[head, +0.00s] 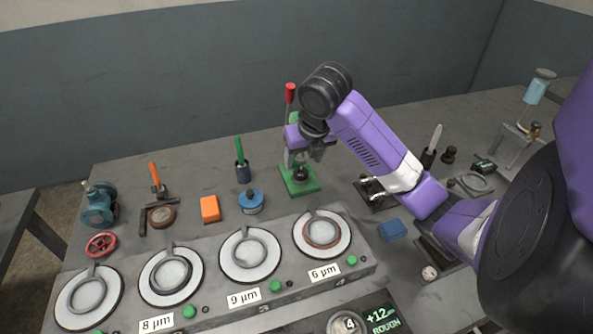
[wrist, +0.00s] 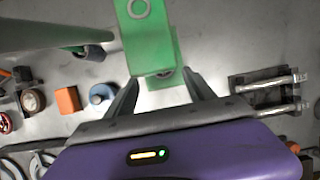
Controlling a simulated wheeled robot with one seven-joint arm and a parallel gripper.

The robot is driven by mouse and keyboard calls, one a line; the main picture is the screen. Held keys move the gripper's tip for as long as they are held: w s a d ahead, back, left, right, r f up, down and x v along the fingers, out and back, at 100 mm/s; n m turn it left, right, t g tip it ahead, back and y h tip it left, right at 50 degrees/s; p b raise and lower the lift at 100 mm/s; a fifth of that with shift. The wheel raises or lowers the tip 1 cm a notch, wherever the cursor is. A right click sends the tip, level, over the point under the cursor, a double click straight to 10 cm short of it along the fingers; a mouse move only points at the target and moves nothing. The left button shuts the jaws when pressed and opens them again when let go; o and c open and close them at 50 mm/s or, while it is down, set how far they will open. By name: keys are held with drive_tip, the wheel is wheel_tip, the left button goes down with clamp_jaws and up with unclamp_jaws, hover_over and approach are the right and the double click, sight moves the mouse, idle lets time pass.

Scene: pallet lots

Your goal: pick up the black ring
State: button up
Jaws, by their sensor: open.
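A small black round piece (head: 300,174) sits on the green base of a hand press (head: 298,186); I cannot tell whether it is the black ring.
Lapping plates with rings (head: 249,255) line the bench front. An orange block (head: 209,209), a blue pot (head: 250,201) and a green-handled tool (head: 240,152) stand left of the press. A blue block (head: 392,230) and a clamp fixture (head: 376,192) are at right. The press's red-tipped lever (head: 290,93) rises high.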

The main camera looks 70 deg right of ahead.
sight(302, 174)
drive_tip(key=x, duration=0.6)
drive_tip(key=shift+s+d+f+p, duration=0.2)
drive_tip(key=shift+f+p, duration=0.1)
drive_tip(key=shift+p, duration=0.1)
clamp_jaws()
drive_tip(key=shift+r, duration=0.1)
